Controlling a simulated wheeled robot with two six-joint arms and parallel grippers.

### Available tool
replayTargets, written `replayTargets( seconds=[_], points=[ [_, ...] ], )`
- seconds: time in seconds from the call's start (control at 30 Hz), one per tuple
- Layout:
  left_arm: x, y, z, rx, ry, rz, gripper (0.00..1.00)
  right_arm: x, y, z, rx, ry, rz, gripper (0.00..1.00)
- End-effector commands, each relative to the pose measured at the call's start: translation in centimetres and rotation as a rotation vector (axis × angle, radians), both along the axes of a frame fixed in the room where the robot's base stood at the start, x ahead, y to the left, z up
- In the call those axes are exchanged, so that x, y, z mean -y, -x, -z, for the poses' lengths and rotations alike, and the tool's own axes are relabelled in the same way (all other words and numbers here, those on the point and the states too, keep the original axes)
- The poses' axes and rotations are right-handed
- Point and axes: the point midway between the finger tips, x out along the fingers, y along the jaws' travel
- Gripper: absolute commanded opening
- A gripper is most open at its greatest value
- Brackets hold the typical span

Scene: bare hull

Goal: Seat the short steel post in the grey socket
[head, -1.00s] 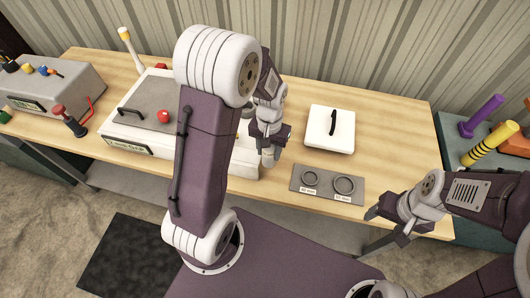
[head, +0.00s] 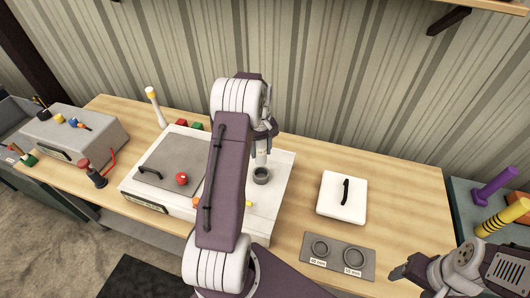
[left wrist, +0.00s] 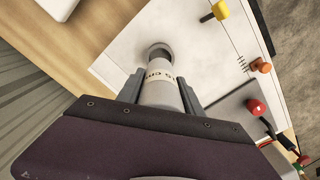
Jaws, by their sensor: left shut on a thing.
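My left gripper (head: 262,138) is shut on the short steel post (head: 261,157), a pale grey cylinder held upright. The left wrist view shows the post (left wrist: 160,97) between the two fingers, with a cream band with dark print around it. The grey socket (head: 261,176) is a round, open-topped cup on the white panel. The post's lower end is just above the socket in the head view, with a small gap. In the left wrist view the socket (left wrist: 160,50) shows just beyond the post's end. My right gripper (head: 399,272) is low at the right, away from the post; its jaw opening is unclear.
The panel (head: 278,205) also carries a red knob (head: 182,179) and a dark hatch. Wooden table is clear around the box.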

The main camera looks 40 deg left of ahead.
Motion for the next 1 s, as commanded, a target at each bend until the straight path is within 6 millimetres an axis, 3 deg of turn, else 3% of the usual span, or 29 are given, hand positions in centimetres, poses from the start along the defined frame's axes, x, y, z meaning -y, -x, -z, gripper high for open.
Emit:
replayTargets(
  seconds=[0.37, 0.57, 1.0],
  points=[
    [0.1, 0.0, 0.1, 0.002, -0.001, 0.003, 0.00, 0.0, 0.0, -0.2, 0.000, 0.000, 0.000, 0.65],
    [0.1, 0.1, 3.2, -0.001, 0.000, 0.003, 0.00, 0.0, 0.0, 0.8, 0.000, 0.000, 0.000, 0.65],
    [0.1, 0.0, 3.9, 0.001, 0.000, 0.004, 0.00, 0.0, 0.0, 1.3, 0.000, 0.000, 0.000, 0.65]
  ],
)
